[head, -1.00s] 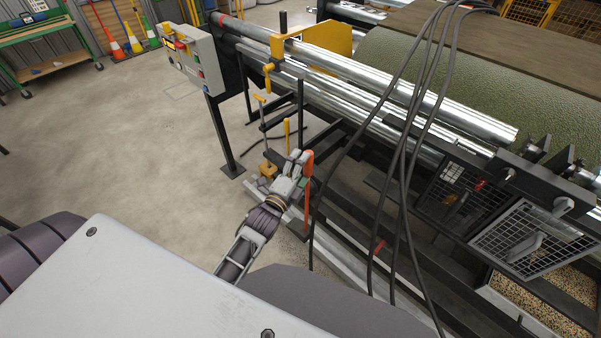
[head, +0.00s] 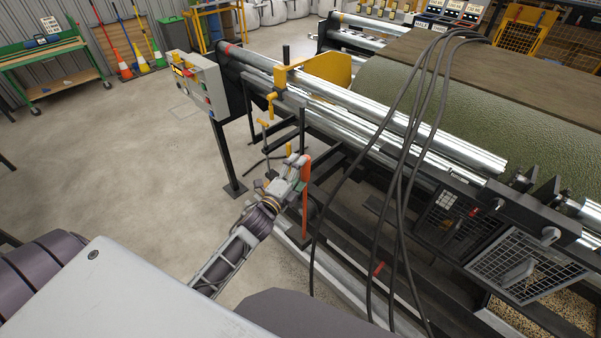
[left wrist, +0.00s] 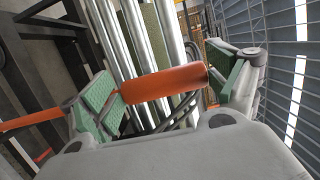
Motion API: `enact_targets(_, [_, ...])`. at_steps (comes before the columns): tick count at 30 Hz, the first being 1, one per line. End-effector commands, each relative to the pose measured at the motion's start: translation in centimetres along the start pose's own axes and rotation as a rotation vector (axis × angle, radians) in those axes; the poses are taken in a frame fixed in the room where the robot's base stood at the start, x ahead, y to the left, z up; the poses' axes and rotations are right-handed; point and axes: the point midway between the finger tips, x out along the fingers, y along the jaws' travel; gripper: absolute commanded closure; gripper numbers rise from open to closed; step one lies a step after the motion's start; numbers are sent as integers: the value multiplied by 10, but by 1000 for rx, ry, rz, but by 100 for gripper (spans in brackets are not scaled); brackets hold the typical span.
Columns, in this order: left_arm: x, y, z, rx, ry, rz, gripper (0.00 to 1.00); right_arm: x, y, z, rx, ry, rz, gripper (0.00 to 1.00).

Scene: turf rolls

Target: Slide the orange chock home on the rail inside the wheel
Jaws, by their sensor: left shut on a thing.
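The orange chock (head: 306,190) shows in the head view as a narrow upright orange bar beside the pale metal rail (head: 330,275) low along the machine's near side. My left gripper (head: 298,177) is shut on its upper part. In the left wrist view an orange cylinder (left wrist: 165,83) lies across between the green pads of the left gripper (left wrist: 170,90), and a thinner orange length (left wrist: 30,120) shows past the left finger. The chock's foot and its contact with the rail are too small to tell. I cannot make out the wheel. My right gripper is not in view.
Black cables (head: 400,170) hang just right of the left gripper. A yellow-topped clamp stand (head: 264,124) and the control box (head: 200,85) on its post stand beyond it. Shiny rollers (head: 400,125) run above. The concrete floor (head: 130,170) to the left is clear.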

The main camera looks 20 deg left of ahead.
Motion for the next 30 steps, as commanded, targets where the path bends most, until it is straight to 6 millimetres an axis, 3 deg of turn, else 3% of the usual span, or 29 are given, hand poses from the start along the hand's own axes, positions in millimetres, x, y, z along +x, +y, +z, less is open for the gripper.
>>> enact_targets(30, [0, 11, 19, 2, -70, -9, 83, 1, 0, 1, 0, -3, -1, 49])
